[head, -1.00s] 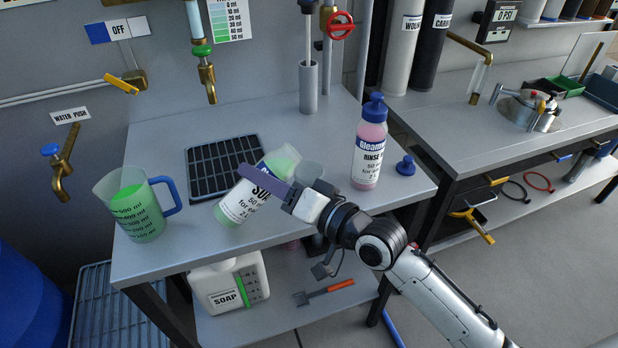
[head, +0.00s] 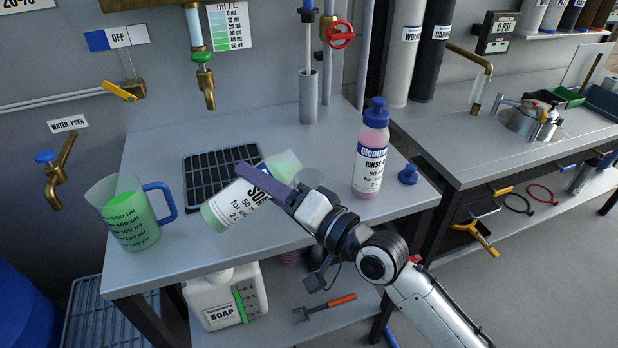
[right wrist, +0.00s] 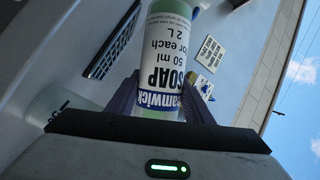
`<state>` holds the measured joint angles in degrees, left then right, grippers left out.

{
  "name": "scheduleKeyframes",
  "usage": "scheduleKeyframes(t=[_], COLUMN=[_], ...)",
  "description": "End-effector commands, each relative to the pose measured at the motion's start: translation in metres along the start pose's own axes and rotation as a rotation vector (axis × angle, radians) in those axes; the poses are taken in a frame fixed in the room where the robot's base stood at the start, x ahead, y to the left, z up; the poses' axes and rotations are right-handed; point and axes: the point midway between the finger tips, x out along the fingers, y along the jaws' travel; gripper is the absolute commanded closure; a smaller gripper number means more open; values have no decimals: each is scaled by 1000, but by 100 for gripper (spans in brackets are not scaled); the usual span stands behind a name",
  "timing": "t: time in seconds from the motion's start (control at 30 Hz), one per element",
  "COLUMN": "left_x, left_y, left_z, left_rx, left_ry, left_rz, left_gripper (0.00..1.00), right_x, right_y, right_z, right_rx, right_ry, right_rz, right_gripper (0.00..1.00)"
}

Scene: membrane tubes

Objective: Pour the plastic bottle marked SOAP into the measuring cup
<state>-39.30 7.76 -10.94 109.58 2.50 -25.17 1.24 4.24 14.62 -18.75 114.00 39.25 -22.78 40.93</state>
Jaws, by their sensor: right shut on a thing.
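The plastic bottle marked SOAP (head: 232,206) has pale green contents and a white and blue label. It is tilted, nearly lying over, above the bench. My right gripper (head: 262,180) is shut on its middle; the bottle also shows between the fingers in the right wrist view (right wrist: 165,60). The measuring cup (head: 131,214), clear with a blue handle and green liquid inside, stands upright at the left front of the bench. The bottle is to the right of the cup and apart from it. My left gripper is not in view.
A black drain grid (head: 208,178) is set in the bench behind the bottle. A pink rinse bottle (head: 371,150) and a blue cap (head: 408,174) stand to the right. A white SOAP canister (head: 226,297) is on the lower shelf. A brass tap (head: 207,90) hangs over the bench.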

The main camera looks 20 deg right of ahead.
Motion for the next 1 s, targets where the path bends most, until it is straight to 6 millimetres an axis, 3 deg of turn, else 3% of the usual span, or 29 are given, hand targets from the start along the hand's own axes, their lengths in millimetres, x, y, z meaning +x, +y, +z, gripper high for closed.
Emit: scheduleKeyframes(t=[1.0], left_x=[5], left_y=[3], left_z=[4], left_rx=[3], left_ry=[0], left_rz=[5], left_gripper=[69], right_x=[0], right_y=[-7], right_z=[-3], right_rx=[68], right_ry=[19], right_rz=[-32], right_gripper=[88])
